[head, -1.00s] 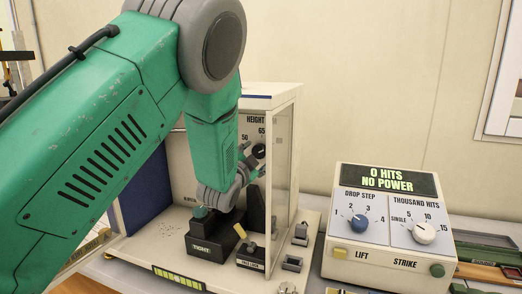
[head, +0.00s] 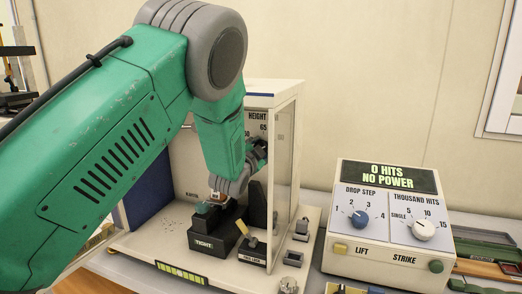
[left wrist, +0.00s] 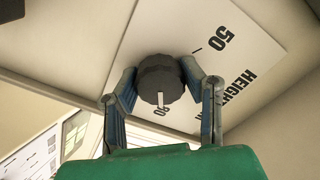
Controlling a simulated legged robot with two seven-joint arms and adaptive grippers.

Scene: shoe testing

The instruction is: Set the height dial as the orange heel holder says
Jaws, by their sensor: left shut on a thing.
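The height dial (left wrist: 162,82) is a dark ribbed knob with a white pointer, on a white plate marked "HEIGHT" and 50. In the left wrist view its pointer is toward the bottom, near a partly hidden number. My left gripper (left wrist: 160,76) is shut on the dial, one finger on each side. In the head view the gripper (head: 257,152) is at the height plate (head: 256,122) inside the cabinet, and the dial is mostly hidden. My right gripper is not in view.
The cabinet's clear side panel (head: 284,160) stands close right of my gripper. A control box (head: 388,222) reads "0 HITS NO POWER" at the right.

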